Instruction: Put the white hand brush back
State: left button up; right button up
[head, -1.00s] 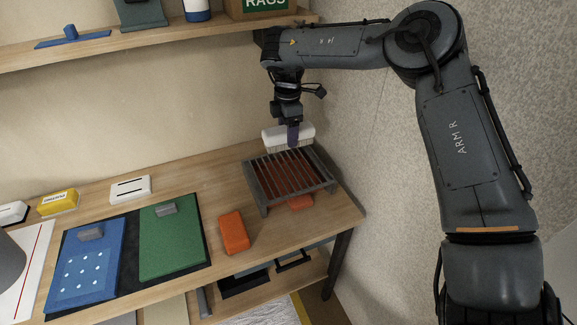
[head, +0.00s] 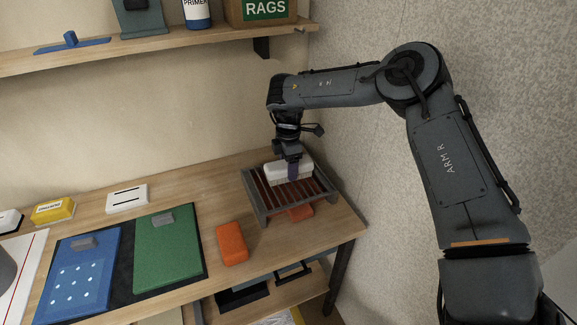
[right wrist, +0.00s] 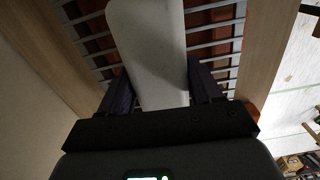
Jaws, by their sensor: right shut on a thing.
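The white hand brush (head: 275,171) is at the slatted rack (head: 256,207) at the right end of the bench. My right gripper (head: 293,170) is shut on the brush from above. The brush lies level, with its bristle side down, just over or on the slats; I cannot tell whether it touches them. In the right wrist view, the brush's white back (right wrist: 150,50) sits between the two dark fingers (right wrist: 152,95), with the rack's bars behind it. My left gripper is in neither view.
An orange block (head: 232,243) lies left of the rack, and another orange piece (head: 300,213) shows beneath it. Blue (head: 75,285) and green (head: 168,250) boards lie further left. A shelf (head: 150,48) with a rags box (head: 262,10) hangs above. The wall is close on the right.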

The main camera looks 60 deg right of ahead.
jog(key=shift+f+b, duration=0.2)
jog(key=shift+b, duration=0.1)
jog(key=o, duration=1.1)
